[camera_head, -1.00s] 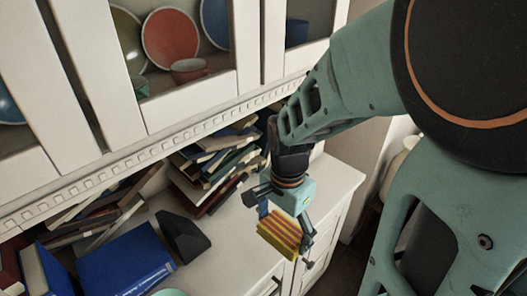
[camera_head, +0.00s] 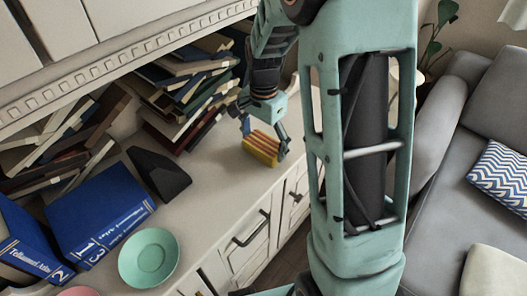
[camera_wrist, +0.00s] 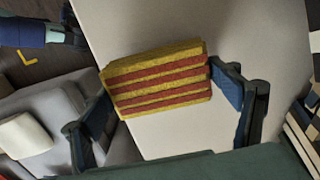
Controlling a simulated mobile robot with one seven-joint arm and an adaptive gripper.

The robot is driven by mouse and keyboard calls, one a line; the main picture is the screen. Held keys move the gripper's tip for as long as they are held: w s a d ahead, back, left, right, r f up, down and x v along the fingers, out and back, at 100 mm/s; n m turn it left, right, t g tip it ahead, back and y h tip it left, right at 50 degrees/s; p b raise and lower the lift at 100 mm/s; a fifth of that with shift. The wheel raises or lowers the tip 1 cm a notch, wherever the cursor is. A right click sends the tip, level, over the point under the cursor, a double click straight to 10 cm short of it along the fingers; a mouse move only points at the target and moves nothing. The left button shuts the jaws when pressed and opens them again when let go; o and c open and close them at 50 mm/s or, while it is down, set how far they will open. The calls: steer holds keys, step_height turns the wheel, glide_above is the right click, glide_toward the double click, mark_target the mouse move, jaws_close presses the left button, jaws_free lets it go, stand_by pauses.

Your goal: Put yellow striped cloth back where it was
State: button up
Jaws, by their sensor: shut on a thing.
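The yellow striped cloth (camera_head: 262,148), folded into a block with red stripes, is between the fingers of my gripper (camera_head: 264,136) near the right end of the white cabinet top (camera_head: 205,190). In the wrist view the cloth (camera_wrist: 158,80) sits between the two blue finger pads of my gripper (camera_wrist: 165,108), which is shut on it. The white surface shows behind it. I cannot tell whether the cloth touches the surface.
Stacked books (camera_head: 190,90) stand left of my gripper. A black wedge-shaped object (camera_head: 158,175), blue books (camera_head: 100,215) and a green plate (camera_head: 148,257) lie further left. A grey sofa (camera_head: 490,110) with a zigzag cushion (camera_head: 502,175) is at the right. The cabinet top beside the cloth is clear.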

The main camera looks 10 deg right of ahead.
mark_target(264, 143)
steer(key=shift+f+b, duration=0.35)
steer(key=shift+f, duration=0.6)
steer(key=shift+f, duration=0.15)
steer(key=o, duration=1.1)
step_height(264, 143, up, 12)
steer(key=shift+r+p, duration=0.2)
steer(key=shift+p, duration=0.7)
